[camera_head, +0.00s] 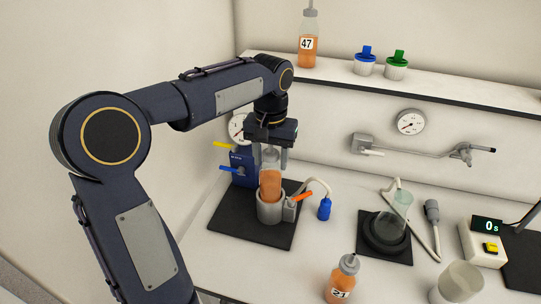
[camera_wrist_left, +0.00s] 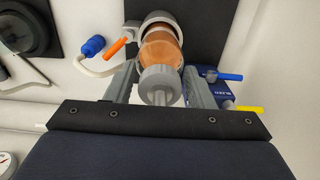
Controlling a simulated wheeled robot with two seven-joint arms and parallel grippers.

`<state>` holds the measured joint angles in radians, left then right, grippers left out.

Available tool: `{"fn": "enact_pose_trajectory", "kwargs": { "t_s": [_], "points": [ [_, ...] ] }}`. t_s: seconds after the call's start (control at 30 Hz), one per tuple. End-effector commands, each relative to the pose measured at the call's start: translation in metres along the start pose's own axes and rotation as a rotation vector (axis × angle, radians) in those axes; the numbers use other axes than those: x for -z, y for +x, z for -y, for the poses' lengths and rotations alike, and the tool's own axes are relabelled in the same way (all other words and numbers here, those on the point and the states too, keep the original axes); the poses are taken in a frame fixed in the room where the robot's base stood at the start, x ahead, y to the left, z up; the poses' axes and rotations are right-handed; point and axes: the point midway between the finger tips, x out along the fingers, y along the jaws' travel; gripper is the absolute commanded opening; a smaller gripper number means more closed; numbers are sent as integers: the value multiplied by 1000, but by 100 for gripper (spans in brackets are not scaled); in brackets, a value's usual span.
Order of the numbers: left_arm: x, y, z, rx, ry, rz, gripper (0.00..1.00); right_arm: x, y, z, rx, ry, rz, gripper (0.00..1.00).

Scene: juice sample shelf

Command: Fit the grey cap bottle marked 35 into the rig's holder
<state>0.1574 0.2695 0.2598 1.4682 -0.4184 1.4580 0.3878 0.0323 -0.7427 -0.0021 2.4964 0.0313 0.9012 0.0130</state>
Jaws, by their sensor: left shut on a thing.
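My left gripper (camera_head: 270,160) points down over the rig and is shut on a bottle of orange juice (camera_head: 270,184). In the left wrist view the bottle (camera_wrist_left: 161,52) has a grey cap (camera_wrist_left: 158,85) between the two fingers. Its number is not visible. The rig's grey round holder (camera_head: 271,210) is directly under it, and the bottle's lower end is at or inside the holder's mouth. How deep it sits I cannot tell. The holder's rim (camera_wrist_left: 150,18) curves around the bottle's far end in the wrist view. My right gripper is not in view.
An orange lever (camera_head: 302,196) and a hose with a blue plug (camera_head: 324,209) are right of the holder. A blue block (camera_head: 242,168) with yellow and blue levers stands behind. Bottle 21 (camera_head: 342,282) is in front; bottle 47 (camera_head: 308,45) is on the shelf.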

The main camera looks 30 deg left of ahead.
Motion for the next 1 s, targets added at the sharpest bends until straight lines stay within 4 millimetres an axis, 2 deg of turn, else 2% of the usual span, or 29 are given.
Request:
{"fn": "enact_pose_trajectory", "kwargs": {
  "t_s": [1.0],
  "points": [
    [0, 19, 0, 0, 0, -1, 4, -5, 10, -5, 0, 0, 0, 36]
  ]
}}
